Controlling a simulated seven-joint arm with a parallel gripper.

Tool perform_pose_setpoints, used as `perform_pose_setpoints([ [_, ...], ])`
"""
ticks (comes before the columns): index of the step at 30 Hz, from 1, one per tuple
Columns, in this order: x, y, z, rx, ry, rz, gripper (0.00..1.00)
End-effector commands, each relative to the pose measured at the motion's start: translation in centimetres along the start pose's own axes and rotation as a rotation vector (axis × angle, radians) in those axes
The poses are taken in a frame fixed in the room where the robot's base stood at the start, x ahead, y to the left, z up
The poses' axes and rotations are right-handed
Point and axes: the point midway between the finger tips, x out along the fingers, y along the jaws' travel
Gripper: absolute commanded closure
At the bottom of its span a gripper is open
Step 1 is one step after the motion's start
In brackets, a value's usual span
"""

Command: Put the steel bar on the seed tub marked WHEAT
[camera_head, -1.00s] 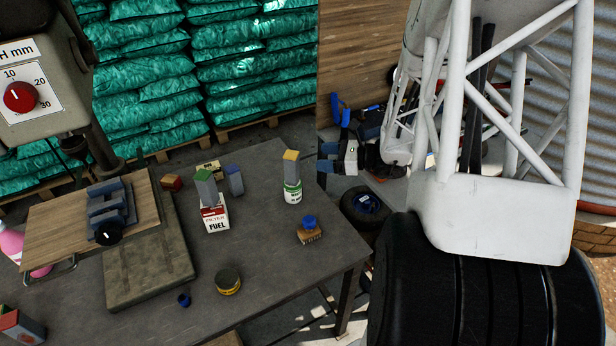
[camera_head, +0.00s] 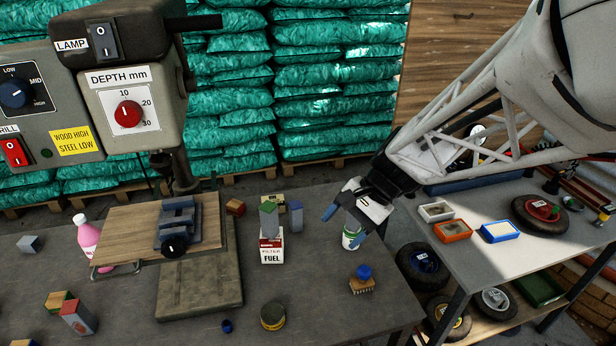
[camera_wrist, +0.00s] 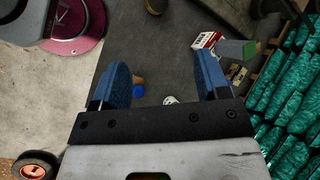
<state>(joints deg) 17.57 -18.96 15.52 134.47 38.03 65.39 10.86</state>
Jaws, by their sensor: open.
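A grey bar with a green end (camera_head: 268,220) stands on the red and white FUEL filter box (camera_head: 271,248); both also show in the wrist view, bar (camera_wrist: 236,50) and box (camera_wrist: 206,40). A grey bar with a blue end (camera_head: 295,215) stands behind the box. I cannot read WHEAT on anything. A dark tub with a yellow band (camera_head: 272,316) sits at the front.
A brush with a blue knob (camera_head: 362,279) lies right of centre on the bench. The drill press (camera_head: 120,105) with its vise (camera_head: 178,222) stands left. A small blue cup (camera_head: 227,326) is in front. A side table with shallow trays (camera_head: 453,230) stands right.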

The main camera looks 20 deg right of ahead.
Motion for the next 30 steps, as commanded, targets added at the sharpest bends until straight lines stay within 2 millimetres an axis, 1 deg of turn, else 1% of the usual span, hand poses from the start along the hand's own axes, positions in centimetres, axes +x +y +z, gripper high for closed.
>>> perform_pose_setpoints([
  [1,-0.2,0.1,1.3,-0.065,0.031,0.036,0.31],
  [6,-1.0,1.3,4.7,-0.278,0.137,0.166,0.31],
  [9,-1.6,1.9,6.4,-0.406,0.203,0.238,0.31],
  [15,-3.1,3.3,9.3,-0.651,0.335,0.371,0.31],
  [18,-3.9,3.8,10.3,-0.752,0.39,0.423,0.31],
  [22,-4.6,4.2,11.2,-0.841,0.441,0.47,0.31],
  [25,-4.8,4.4,11.5,-0.878,0.462,0.49,0.31],
  [30,-5.0,4.5,11.6,-0.892,0.471,0.497,0.31],
])
